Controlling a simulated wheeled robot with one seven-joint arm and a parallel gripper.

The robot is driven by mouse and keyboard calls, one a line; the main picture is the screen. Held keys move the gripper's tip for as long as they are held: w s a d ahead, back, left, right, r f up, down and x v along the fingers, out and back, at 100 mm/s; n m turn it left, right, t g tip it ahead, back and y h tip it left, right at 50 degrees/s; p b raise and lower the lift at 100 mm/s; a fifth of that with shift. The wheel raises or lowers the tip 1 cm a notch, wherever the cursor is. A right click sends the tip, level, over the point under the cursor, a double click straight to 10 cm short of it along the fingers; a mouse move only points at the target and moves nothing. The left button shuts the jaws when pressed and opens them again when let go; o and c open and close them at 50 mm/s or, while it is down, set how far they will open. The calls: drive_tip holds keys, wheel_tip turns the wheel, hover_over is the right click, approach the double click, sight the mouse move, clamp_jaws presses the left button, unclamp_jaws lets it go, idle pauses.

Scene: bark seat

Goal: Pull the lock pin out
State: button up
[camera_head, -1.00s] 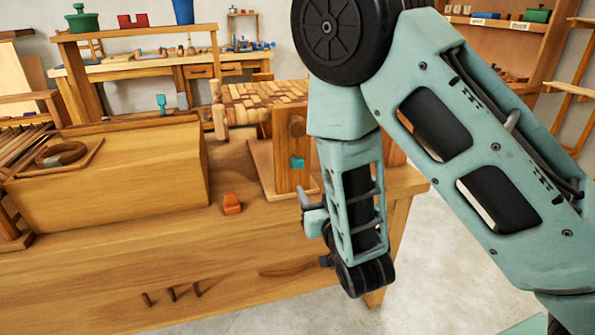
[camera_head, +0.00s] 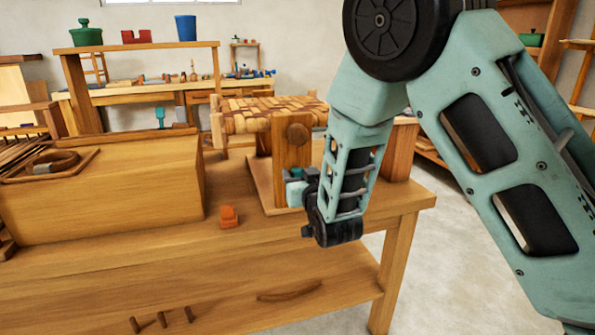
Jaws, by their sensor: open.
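The woven bark seat (camera_head: 270,114) is held on a wooden stand whose upright post (camera_head: 291,148) faces me. A small teal piece (camera_head: 296,173), which looks like the lock pin, is low on the post's front and largely covered by my gripper. My gripper (camera_head: 294,188) is open at the post, with its jaws at or around the teal piece. Whether the jaws touch it cannot be told. A round wooden knob (camera_head: 298,133) sits on the post above the gripper.
A large wooden box (camera_head: 105,195) fills the bench's left side. A small orange piece (camera_head: 229,216) lies on the bench (camera_head: 300,240) left of my gripper. The bench top in front is clear. Pegs (camera_head: 162,320) stick out below.

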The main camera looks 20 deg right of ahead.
drive_tip(key=shift+w, duration=1.4)
clamp_jaws()
drive_tip(key=shift+s+f+b, duration=0.1)
drive_tip(key=shift+s+b, duration=0.35)
drive_tip(key=shift+s, duration=1)
unclamp_jaws()
drive_tip(key=shift+s, duration=0.1)
drive_tip(key=s, duration=1.2)
